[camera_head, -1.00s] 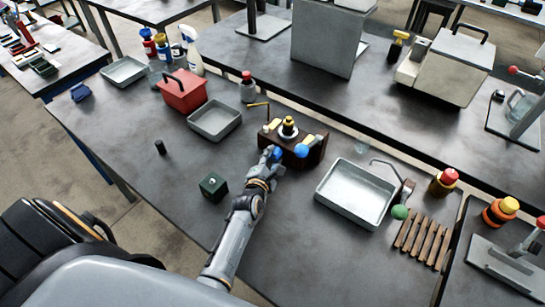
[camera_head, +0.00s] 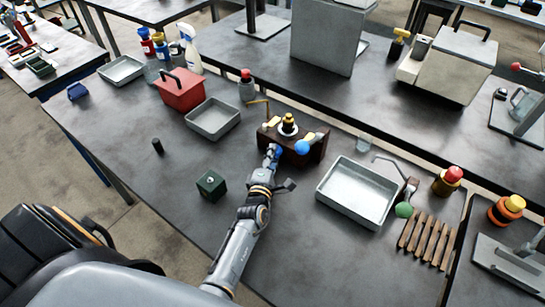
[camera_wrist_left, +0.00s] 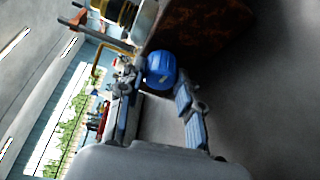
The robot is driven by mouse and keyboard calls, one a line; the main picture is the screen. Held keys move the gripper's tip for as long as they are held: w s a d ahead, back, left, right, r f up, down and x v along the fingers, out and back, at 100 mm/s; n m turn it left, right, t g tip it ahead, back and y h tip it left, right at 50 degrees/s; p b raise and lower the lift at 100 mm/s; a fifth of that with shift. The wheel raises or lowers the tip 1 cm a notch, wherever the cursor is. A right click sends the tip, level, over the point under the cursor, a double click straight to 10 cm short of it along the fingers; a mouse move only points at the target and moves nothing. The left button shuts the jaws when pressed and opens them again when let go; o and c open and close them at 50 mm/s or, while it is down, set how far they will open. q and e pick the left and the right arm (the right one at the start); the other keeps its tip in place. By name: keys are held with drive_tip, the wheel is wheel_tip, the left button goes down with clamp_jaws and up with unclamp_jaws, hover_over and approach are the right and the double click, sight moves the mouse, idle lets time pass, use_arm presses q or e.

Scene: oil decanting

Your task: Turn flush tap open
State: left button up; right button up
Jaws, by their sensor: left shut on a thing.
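A brown block fixture (camera_head: 318,152) stands on the dark table, with a yellow-and-black fitting (camera_head: 288,124) on top. A light blue ball (camera_head: 302,147) sits at its front right. My left gripper (camera_head: 273,152) is at the block's front left face. In the left wrist view, a round blue knob (camera_wrist_left: 160,70) sits between the fingertips of my left gripper (camera_wrist_left: 158,88), against the brown block (camera_wrist_left: 195,45). The gripper is shut on this knob. The fingers hide the knob in the head view, and I cannot tell how far it is turned. My right gripper is out of view.
A metal tray (camera_head: 357,192) lies right of the block, with a green ball (camera_head: 403,210) beside it. A small dark green box (camera_head: 211,184) stands left of my arm. Another tray (camera_head: 213,119) and a red box (camera_head: 180,89) are farther back left.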

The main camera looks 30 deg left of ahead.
use_arm(q)
drive_tip(key=o, duration=1.2)
drive_tip(key=shift+c, duration=0.2)
